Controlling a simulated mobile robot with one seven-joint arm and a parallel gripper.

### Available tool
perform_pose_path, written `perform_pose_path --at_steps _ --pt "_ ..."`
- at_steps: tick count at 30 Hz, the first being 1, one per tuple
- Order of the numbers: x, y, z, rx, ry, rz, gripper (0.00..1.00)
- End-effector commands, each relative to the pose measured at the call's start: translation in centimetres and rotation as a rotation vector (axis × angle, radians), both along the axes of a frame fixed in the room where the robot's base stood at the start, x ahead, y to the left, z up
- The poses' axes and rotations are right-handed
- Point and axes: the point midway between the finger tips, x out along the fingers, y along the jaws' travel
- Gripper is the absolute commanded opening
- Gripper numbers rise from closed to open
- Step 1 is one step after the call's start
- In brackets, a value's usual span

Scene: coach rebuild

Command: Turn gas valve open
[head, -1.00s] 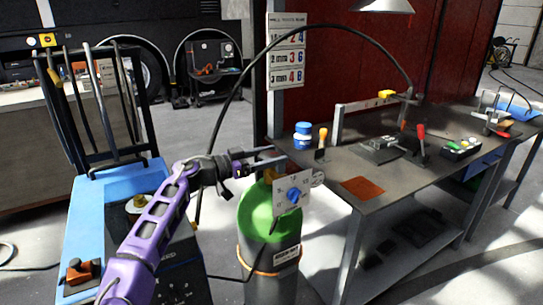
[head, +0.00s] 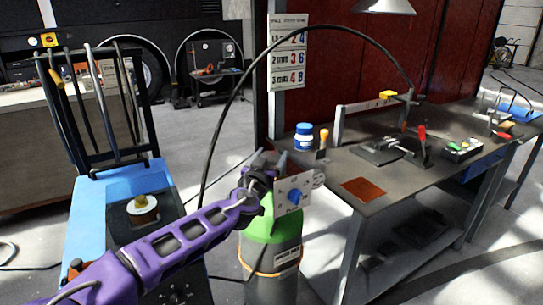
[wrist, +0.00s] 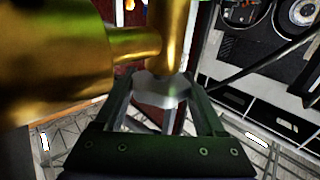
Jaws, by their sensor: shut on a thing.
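The green-topped gas cylinder (head: 262,232) stands beside the workbench. A white dial plate (head: 307,183) with a blue knob (head: 295,197) is at its top. My gripper (head: 272,165) is at the cylinder's top, just behind and left of the plate, which partly hides its fingers. In the wrist view, brass valve parts (wrist: 55,55) fill the upper left, with a brass stem (wrist: 172,40) running down to the fingers. My gripper (wrist: 160,92) is shut on the valve, with a pale grey piece between the fingertips. The exact contact is hard to make out.
The workbench (head: 345,190) on the right carries a blue-and-white jar (head: 304,137), clamps and an orange plate (head: 364,189). A blue cart (head: 95,210) with a wire spool (head: 143,210) stands on the left. A black hose (head: 225,110) arches overhead from behind the cylinder to the bench.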

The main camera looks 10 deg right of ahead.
Motion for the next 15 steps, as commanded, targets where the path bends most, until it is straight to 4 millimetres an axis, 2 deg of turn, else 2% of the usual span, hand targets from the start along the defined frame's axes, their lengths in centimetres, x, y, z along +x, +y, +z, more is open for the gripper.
perform_pose_path --at_steps 6,15 --pt "-0.02 -0.19 0.07 0.007 0.000 0.125 0.17" --pt "0.07 0.04 0.03 0.001 0.000 0.217 0.17"
